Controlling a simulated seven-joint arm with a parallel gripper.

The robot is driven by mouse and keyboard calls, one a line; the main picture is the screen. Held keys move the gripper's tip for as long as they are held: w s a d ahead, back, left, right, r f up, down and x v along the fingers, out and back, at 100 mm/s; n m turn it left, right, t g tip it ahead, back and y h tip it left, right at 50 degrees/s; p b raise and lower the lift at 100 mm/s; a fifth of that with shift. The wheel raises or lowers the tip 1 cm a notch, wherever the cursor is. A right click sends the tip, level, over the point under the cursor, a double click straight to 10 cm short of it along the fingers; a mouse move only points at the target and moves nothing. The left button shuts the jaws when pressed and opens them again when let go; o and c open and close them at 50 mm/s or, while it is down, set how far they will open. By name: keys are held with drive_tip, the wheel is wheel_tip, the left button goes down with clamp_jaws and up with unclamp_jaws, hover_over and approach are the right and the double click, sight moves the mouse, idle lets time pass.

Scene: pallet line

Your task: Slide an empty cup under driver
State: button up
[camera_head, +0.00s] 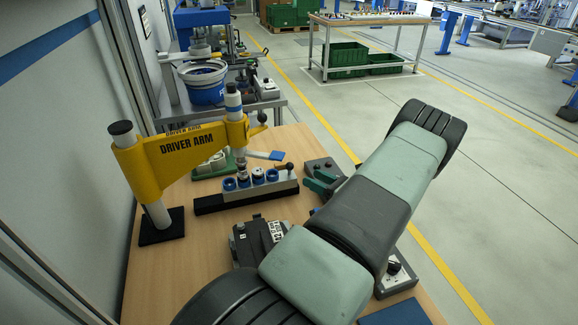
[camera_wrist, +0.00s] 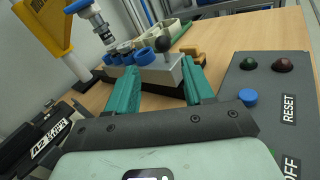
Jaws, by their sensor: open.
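The yellow driver arm (camera_head: 190,150) stands on a post at the table's left, its driver (camera_head: 240,160) hanging over the row of cups; it also shows in the wrist view (camera_wrist: 104,32). The blue-rimmed cups (camera_head: 258,176) sit in a row on a grey carriage (camera_head: 287,186) on a black rail (camera_head: 240,202). I cannot tell which cup is empty or exactly which lies below the tip. A black ball knob (camera_wrist: 162,44) stands at the carriage's near end.
A control box (camera_wrist: 265,90) with buttons lies close to the right of my fingers. A dark labelled device (camera_wrist: 45,140) is at the left. A green tray (camera_head: 213,166) of parts sits behind the rail. Bare wood (camera_head: 185,250) lies in front of the rail.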

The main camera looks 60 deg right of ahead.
sight(289, 166)
drive_tip(key=w, duration=0.3)
drive_tip(key=w+d, duration=0.1)
drive_tip(key=w, duration=0.3)
drive_tip(key=w+d, duration=0.1)
drive_tip(key=w, duration=0.2)
drive_tip(key=shift+w+d, duration=0.15)
drive_tip(key=shift+w, duration=0.05)
clamp_jaws()
